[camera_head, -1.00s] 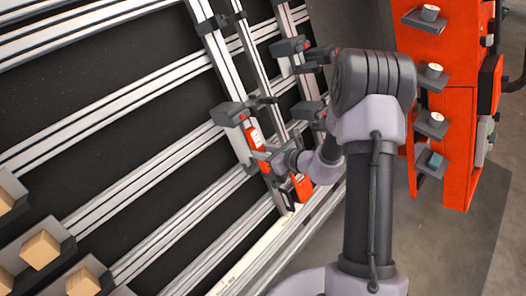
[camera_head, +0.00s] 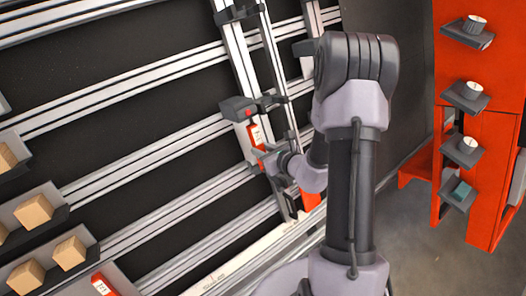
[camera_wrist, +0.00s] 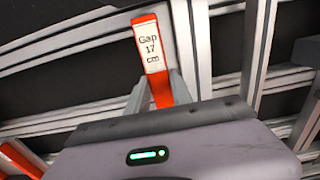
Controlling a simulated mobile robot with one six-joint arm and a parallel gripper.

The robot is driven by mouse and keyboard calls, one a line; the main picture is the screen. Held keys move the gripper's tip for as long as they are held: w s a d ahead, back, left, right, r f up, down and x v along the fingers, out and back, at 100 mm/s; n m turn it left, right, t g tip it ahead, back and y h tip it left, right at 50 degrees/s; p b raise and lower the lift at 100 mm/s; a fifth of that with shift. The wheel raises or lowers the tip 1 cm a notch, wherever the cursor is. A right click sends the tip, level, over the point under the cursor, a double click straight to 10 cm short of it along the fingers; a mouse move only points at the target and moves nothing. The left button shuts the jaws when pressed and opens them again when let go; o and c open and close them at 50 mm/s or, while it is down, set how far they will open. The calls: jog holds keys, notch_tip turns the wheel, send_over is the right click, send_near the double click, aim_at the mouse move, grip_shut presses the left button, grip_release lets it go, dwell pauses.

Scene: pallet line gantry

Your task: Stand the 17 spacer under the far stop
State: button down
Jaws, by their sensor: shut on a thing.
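The 17 spacer is a red bar with a white label reading "Gap 17 cm" (camera_wrist: 149,45). It shows in the head view (camera_head: 254,134) along an upright rail, just below a dark stop with a red knob (camera_head: 238,108). I cannot tell whether its top touches that stop, or whether this is the far stop. My gripper (camera_head: 266,160) is shut on the spacer's lower part; in the wrist view the jaws (camera_wrist: 160,90) are partly hidden by my gripper body. The spacer's lower end is hidden.
Another dark stop (camera_head: 308,47) is partly behind my arm. An orange-red piece (camera_head: 311,200) shows lower right of my gripper. Wooden blocks (camera_head: 34,211) and a labelled red piece (camera_head: 104,285) sit in holders at left. An orange cabinet with shelves (camera_head: 465,95) stands at right.

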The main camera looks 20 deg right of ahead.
aim_at(247, 145)
jog(key=shift+b+x, duration=0.8)
jog(key=shift+x, duration=2.65)
jog(key=shift+w+f, duration=0.15)
jog(key=shift+f+b, duration=0.35)
jog(key=shift+b, duration=0.15)
jog(key=c, duration=1.1)
grip_release()
jog(key=shift+o, duration=0.2)
jog(key=p+v, duration=0.4)
jog(key=v, duration=1.3)
jog(key=shift+s+p, duration=0.3)
jog(key=shift+s, duration=0.05)
jog(key=shift+r, duration=0.15)
